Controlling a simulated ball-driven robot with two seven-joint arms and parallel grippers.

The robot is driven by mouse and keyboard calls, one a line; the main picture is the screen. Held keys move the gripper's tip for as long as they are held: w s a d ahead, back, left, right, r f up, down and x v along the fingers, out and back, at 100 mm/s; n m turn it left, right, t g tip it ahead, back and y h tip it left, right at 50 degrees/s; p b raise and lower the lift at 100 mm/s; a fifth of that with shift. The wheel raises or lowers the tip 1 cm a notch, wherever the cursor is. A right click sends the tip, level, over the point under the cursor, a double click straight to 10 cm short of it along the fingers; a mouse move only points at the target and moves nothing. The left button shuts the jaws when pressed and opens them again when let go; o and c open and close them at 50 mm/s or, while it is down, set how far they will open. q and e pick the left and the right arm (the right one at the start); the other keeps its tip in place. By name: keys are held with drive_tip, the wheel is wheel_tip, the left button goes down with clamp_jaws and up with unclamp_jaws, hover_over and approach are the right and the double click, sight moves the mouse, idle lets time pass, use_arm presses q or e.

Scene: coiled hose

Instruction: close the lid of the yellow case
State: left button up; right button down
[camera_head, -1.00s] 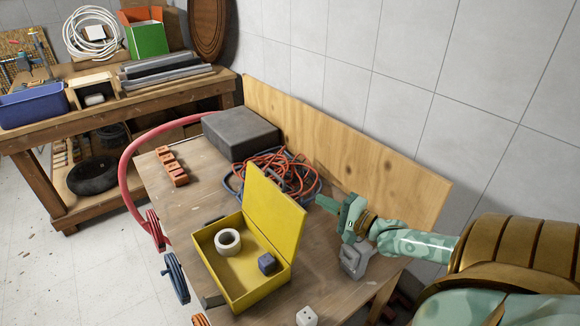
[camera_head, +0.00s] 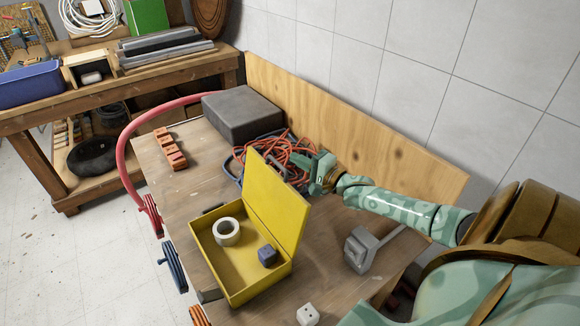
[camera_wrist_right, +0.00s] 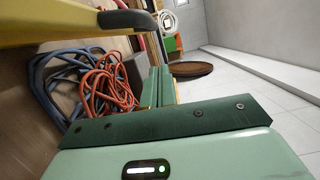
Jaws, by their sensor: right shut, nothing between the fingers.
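The yellow case (camera_head: 214,267) stands open on the wooden table, its lid (camera_head: 275,205) raised and leaning slightly back toward the right. A white tape roll (camera_head: 227,232) and a small dark blue cube (camera_head: 267,255) lie inside it. My right gripper (camera_head: 305,166) is shut and empty, just behind the lid, beside the upper part of its back face. I cannot tell whether it touches the lid. In the right wrist view the gripper fingers (camera_wrist_right: 158,88) are together, and a yellow edge (camera_wrist_right: 50,30) of the case shows at the upper left. My left gripper is not in view.
Orange and blue hose coils (camera_head: 270,150) lie behind the lid, near my gripper. A dark grey box (camera_head: 242,115) stands at the back. A grey metal tool (camera_head: 358,252) and a white die (camera_head: 308,315) lie on the right and front. A plywood board (camera_head: 350,135) borders the wall side.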

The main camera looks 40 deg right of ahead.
drive_tip(key=a, duration=0.3)
drive_tip(key=shift+a+r+p, duration=0.15)
drive_tip(key=shift+a+p, duration=0.05)
drive_tip(key=shift+p, duration=0.1)
